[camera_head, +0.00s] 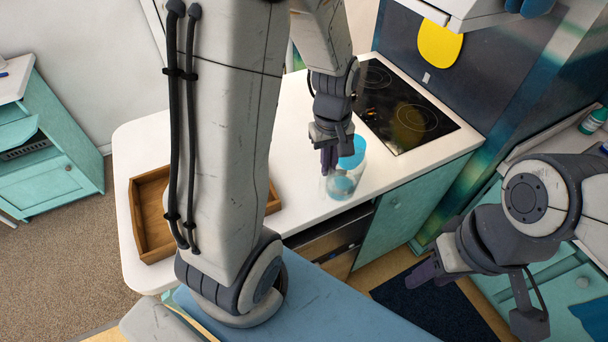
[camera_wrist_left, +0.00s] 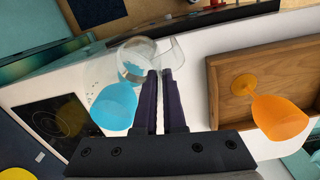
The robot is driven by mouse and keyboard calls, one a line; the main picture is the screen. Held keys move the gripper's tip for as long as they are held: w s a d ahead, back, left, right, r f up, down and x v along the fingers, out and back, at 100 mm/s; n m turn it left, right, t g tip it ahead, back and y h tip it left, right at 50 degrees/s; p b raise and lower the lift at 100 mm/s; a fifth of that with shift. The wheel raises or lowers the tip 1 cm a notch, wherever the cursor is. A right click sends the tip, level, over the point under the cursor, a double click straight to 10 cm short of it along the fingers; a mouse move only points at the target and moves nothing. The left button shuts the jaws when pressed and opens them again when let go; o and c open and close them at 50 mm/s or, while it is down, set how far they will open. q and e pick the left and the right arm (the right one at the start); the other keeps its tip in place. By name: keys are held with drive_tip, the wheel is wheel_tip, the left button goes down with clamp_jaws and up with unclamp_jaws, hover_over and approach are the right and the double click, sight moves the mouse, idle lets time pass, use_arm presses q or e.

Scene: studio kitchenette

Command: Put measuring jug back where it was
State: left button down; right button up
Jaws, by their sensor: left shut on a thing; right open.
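The clear measuring jug (camera_wrist_left: 137,50) is near the counter surface, below my left gripper (camera_head: 328,166). In the left wrist view, the left gripper (camera_wrist_left: 161,76) is shut on the jug's clear handle side between its dark fingers. The jug (camera_head: 333,190) looks upright in the head view; I cannot tell whether its base touches the counter. My right gripper (camera_head: 424,274) is open and empty, away from the counter.
A wooden tray (camera_head: 150,192) sits on the white counter (camera_head: 300,207), partly hidden by my left arm. It holds an orange stemmed glass (camera_wrist_left: 280,117). A black hob (camera_head: 405,112) lies behind the blue glass. The counter's front edge is close to the jug.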

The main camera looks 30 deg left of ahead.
use_arm(q)
drive_tip(key=w+a+f+n+p, duration=0.1)
drive_tip(key=a+f+p, duration=0.3)
drive_tip(key=a+f, duration=0.4)
drive_tip(key=w+a, duration=0.1)
drive_tip(key=a, duration=0.3)
drive_tip(key=shift+w+a+f+n+t, duration=0.25)
drive_tip(key=shift+a+f+n+t, duration=0.05)
drive_tip(key=shift+a+f, duration=0.1)
drive_tip(key=shift+f, duration=0.2)
drive_tip(key=c, duration=1)
unclamp_jaws()
drive_tip(key=shift+r, duration=0.1)
drive_tip(key=shift+r, duration=0.1)
